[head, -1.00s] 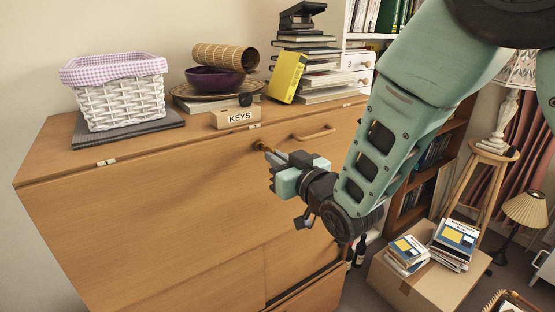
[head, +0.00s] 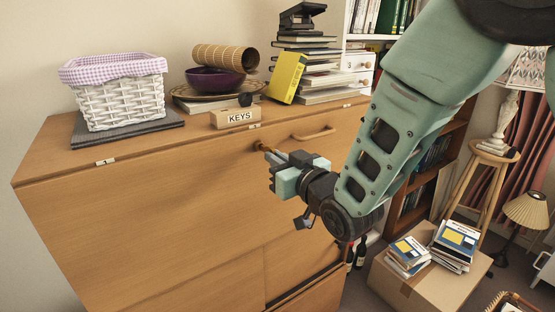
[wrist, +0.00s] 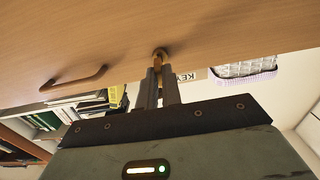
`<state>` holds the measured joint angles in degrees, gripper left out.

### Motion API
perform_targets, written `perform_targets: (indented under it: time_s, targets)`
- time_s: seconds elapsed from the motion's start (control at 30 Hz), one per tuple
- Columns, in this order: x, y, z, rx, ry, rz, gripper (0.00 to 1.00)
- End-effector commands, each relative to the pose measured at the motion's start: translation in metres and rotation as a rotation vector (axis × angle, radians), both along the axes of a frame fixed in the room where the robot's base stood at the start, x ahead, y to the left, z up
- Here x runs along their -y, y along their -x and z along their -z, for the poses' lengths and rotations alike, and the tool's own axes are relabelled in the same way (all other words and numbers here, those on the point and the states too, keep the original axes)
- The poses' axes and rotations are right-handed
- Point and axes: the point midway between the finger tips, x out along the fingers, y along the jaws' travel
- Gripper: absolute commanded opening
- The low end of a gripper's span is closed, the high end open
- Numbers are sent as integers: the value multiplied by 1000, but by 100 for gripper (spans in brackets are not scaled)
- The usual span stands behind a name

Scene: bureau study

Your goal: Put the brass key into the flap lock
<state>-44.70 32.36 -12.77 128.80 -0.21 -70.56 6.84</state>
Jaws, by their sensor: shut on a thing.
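My gripper (head: 272,156) is shut on the brass key (wrist: 157,64), pointing at the front of the wooden bureau flap (head: 170,180). The flap lock (wrist: 160,53) shows in the wrist view as a round brass-coloured fitting right at the fingertips (wrist: 159,76). In the head view the brass-coloured lock (head: 261,146) is just beyond the fingertips. Most of the key is hidden between the fingers. Its tip meets or nearly meets the lock, and I cannot tell how far it is inside.
A bar handle (head: 314,134) is on the flap right of the lock. On the bureau top stand a KEYS block (head: 236,118), a white basket (head: 120,100), a purple bowl (head: 214,80) and stacked books (head: 318,80). A cardboard box (head: 420,290) stands on the floor at right.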

Motion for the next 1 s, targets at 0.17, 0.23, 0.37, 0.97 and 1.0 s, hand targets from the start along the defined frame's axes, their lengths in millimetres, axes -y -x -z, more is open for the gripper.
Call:
perform_targets:
  time_s: [0.17,0.23,0.37,0.97,1.0]
  targets:
    - [-1,-2,0,1,-1,0,0]
    - [-2,-3,0,1,-1,0,0]
    - [-3,-5,0,0,0,0,0]
    - [-8,-12,0,1,-1,0,0]
    - [-8,-12,0,1,-1,0,0]
